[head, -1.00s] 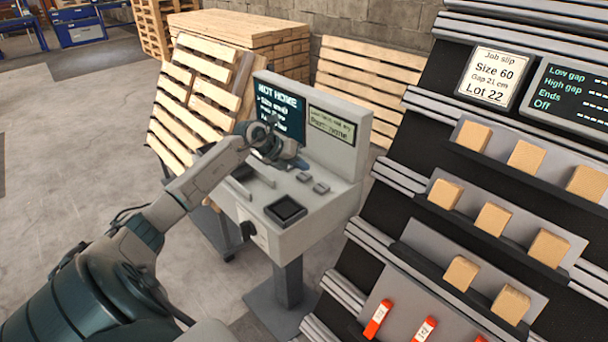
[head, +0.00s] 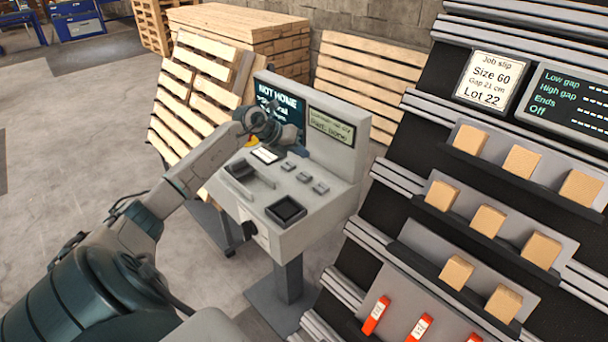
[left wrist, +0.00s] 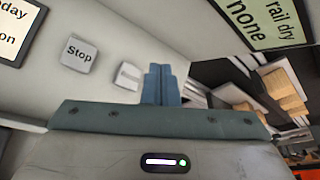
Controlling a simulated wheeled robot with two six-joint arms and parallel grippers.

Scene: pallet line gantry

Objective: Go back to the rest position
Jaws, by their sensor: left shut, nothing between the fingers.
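My left gripper (head: 279,141) is above the grey control console (head: 335,199), in front of its dark screen (head: 266,96) and apart from the panel as far as I can tell. In the left wrist view its two blue fingers (left wrist: 159,84) are together with nothing between them. A "Stop" key (left wrist: 79,54) shows to their left. The screen reads "NOT HOME", its lower lines partly hidden by my gripper. A smaller greenish display (head: 331,124) ends in "none". My right gripper is out of view.
A sloped rack (head: 396,195) with wooden blocks (head: 487,221) and red-orange pieces (head: 376,315) stands close on the right, with a job slip (head: 491,80) above. Stacked pallets (head: 240,32) and a leaning pallet (head: 190,92) are behind the console. The floor at left (head: 80,130) is clear.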

